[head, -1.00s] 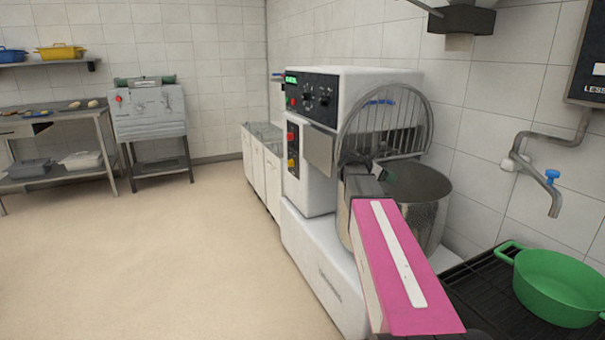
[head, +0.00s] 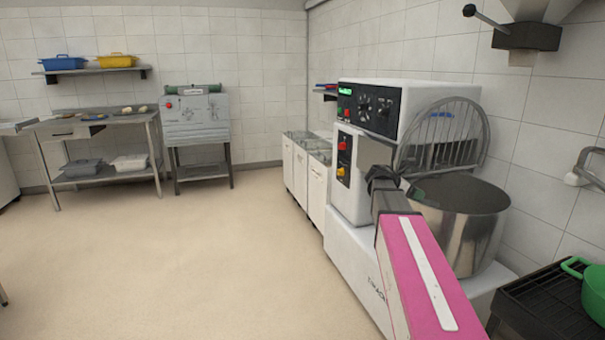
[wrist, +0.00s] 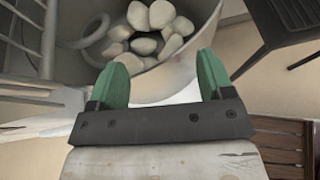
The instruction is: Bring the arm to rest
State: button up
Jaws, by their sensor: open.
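My arm stretches forward in the head view, with a pink link in the foreground and a dark far end in front of the mixer (head: 365,190). My gripper (wrist: 163,82) shows in the wrist view with two green fingers apart and nothing between them. Beyond the fingertips is the steel mixer bowl (head: 470,240), with several pale rounded lumps (wrist: 150,28) in it. I cannot tell the exact gap between the fingers and the bowl.
A wire guard (head: 480,135) stands raised over the bowl. A green pot (head: 594,295) is on a black rack at right. White low cabinets (head: 300,172) stand behind the mixer. A steel table (head: 100,118) and grey machine (head: 197,125) are at the back. The left floor (head: 190,260) is clear.

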jog(key=s+a+f+m+g+y, duration=0.1)
jog(key=s+a+f+m+y, duration=0.5)
jog(key=s+a+f+m, duration=0.4)
jog(key=s+a+f+m+g+y, duration=0.2)
jog(key=s+a+f+m+y, duration=0.4)
jog(key=f, duration=1.3)
jog(key=s+a+m, duration=0.4)
jog(key=s+a, duration=0.2)
jog(key=s, duration=0.1)
jog(key=shift+a+f+y, duration=0.2)
jog(key=shift+y, duration=0.2)
